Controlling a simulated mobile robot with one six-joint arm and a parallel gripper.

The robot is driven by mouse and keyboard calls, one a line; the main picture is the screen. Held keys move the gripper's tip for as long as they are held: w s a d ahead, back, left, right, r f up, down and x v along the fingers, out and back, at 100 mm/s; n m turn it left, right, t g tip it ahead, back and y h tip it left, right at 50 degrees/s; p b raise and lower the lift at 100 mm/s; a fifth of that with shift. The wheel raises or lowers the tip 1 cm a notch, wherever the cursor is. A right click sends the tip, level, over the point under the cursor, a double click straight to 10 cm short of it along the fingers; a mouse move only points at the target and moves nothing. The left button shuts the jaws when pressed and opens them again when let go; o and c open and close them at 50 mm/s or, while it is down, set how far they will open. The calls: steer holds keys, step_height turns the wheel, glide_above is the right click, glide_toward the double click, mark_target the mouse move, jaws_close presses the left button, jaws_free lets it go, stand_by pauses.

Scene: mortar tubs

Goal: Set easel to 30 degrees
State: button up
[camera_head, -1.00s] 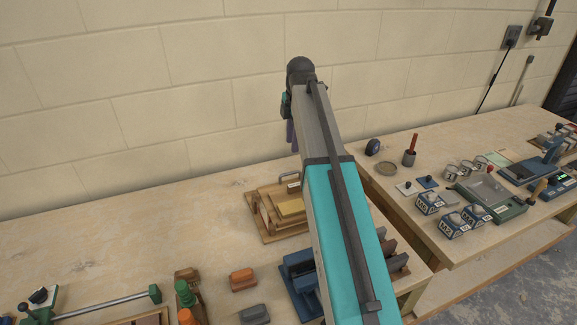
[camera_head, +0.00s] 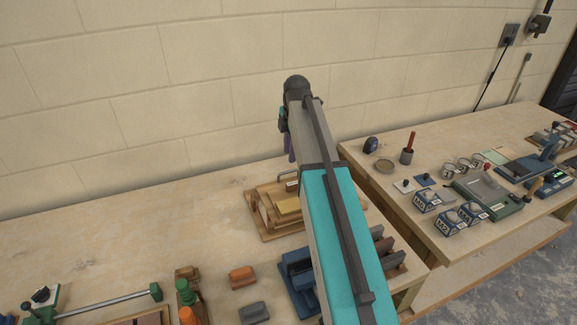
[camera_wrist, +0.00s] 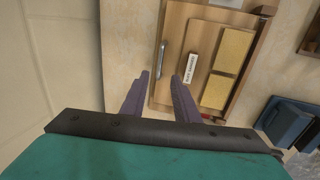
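The wooden easel (camera_head: 256,226) stands on the left bench in the head view, partly hidden behind my arm. It carries a yellow pad (camera_head: 287,206). In the wrist view the easel board (camera_wrist: 199,38) shows with a silver handle (camera_wrist: 161,60) along its edge, a small white label (camera_wrist: 191,68) and two yellow pads (camera_wrist: 224,70). My gripper (camera_wrist: 160,80) is open, its two purple fingers apart and empty. The fingers point towards the handle side of the board. In the head view one purple finger hangs down above the easel. I cannot tell the easel's angle.
A blue device (camera_head: 299,280) stands in front of the easel, with an orange block (camera_head: 242,276) and a grey block (camera_head: 254,313) to its left. A block wall rises behind the bench. The bench's left rear is clear. A second bench with tools stands at the right.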

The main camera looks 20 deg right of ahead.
steer(key=p, duration=0.2)
glide_above(288, 180)
steer(key=shift+s+f, duration=0.1)
steer(key=shift+f, duration=4)
jaws_close()
